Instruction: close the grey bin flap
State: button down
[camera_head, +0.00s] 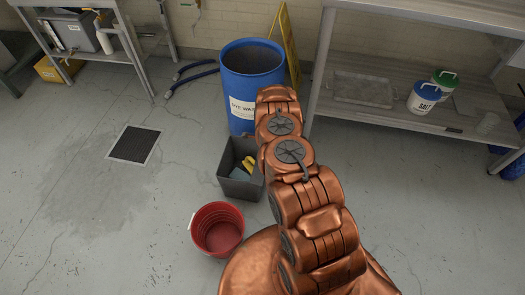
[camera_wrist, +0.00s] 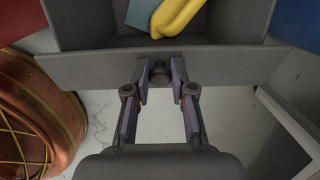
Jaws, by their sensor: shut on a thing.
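The grey bin (camera_head: 226,184) stands on the floor in front of a blue drum. A yellow thing (camera_wrist: 178,15) and a blue-grey piece (camera_wrist: 140,12) show inside the bin. In the wrist view, the grey flap (camera_wrist: 85,70) runs across the bin's near side, with a small dark knob (camera_wrist: 160,76) at its middle. The bin's inside shows above the flap. My gripper (camera_wrist: 159,70) is shut on the knob, one finger pad on each side. In the head view my arm hides the gripper and part of the bin.
A red bucket (camera_head: 217,232) stands close at the bin's front left, and the blue drum (camera_head: 250,75) behind it. A metal bench (camera_head: 395,90) with tubs is at the right. The floor at left, around a drain grate (camera_head: 134,145), is clear.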

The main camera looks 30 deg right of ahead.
jog(key=shift+w+a+f+g+h+p, duration=0.25)
jog(key=shift+w+a+g+h+p, duration=0.2)
jog(key=shift+g+h, duration=0.2)
jog(key=shift+w+f+g+h, duration=0.15)
jog(key=shift+f+g+h, duration=0.15)
jog(key=shift+h, duration=0.25)
jog(key=c, duration=1)
grip_release()
jog(key=shift+w+a+r, duration=0.15)
jog(key=shift+a+r, duration=0.1)
jog(key=shift+r, duration=1.7)
jog(key=shift+w+a+r, duration=0.15)
jog(key=shift+a+r, duration=0.05)
jog(key=shift+r, duration=1.8)
jog(key=shift+w+a+r, duration=0.15)
jog(key=shift+a+r, duration=0.1)
jog(key=shift+r, duration=1.7)
